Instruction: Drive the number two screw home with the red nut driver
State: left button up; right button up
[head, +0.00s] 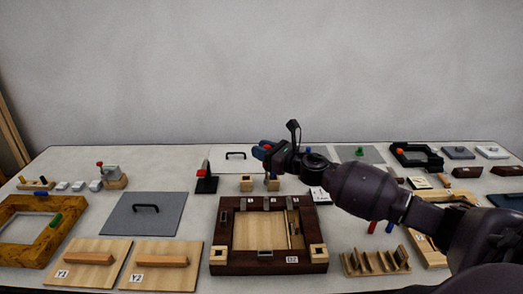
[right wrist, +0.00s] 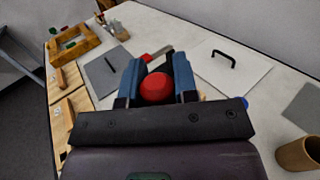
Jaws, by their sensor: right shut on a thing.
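My right gripper (head: 266,152) is above the back middle of the table, its arm coming in from the right. In the right wrist view its two blue fingers (right wrist: 157,82) are shut on a red rounded handle (right wrist: 157,88), which looks like the red nut driver. The driver's shaft and tip are hidden in the wrist view. In the head view, small pale wooden blocks (head: 246,183) stand below the gripper. The number two screw cannot be made out. My left gripper is not in view.
A dark wooden frame (head: 222,258) stands at the front middle. Behind it is a black stand with a red lever (head: 205,168). A white plate with a black handle (head: 236,155) lies at the back. A slotted wooden rack (head: 376,262) stands at the front right, with red and blue handles behind it.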

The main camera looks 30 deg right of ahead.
jog(key=shift+f, duration=0.1)
notch_tip(320, 180, down, 6)
jog(key=b, duration=0.5)
jog(key=shift+r, duration=0.25)
dwell(0.7)
dwell(0.7)
jog(key=shift+f, duration=0.15)
dwell(0.6)
